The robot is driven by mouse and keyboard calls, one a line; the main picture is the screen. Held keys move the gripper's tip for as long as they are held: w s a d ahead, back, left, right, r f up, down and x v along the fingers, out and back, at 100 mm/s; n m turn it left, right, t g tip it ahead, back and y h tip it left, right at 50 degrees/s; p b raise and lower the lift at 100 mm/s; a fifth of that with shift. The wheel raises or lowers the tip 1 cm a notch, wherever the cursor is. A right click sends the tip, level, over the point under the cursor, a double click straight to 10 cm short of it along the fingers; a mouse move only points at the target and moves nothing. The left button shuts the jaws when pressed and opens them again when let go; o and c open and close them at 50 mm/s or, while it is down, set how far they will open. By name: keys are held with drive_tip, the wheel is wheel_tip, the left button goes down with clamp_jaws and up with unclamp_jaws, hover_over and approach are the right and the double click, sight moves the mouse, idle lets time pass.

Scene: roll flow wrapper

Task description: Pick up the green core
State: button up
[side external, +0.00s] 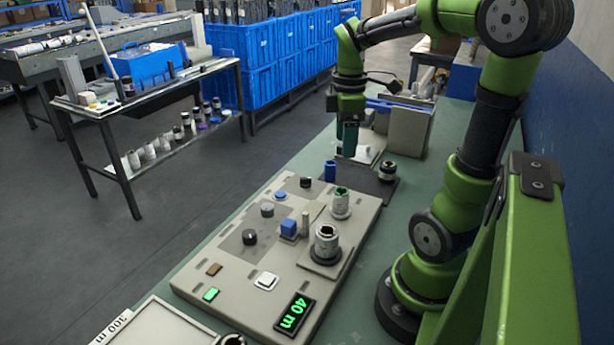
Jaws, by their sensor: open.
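A dark green upright cylinder, which looks like the green core (350,139), is in the upper middle of the side external view, towards the far end of the bench. My gripper (350,121) points down directly above it, at its top end. The fingers are small and dark here, and I cannot tell whether they touch the core. My gripper is open. The core's lower end is close to a pale plate (369,154), and I cannot tell whether it rests there.
A grey box (408,128) is close behind. A control panel (232,262) with knobs and two rolls, one green-topped (341,204), lies nearer the camera.

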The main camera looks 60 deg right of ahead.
sight(343, 194)
wheel_tip(343, 194, down, 17)
drive_tip(key=shift+s+r, duration=0.1)
drive_tip(key=c, duration=1.1)
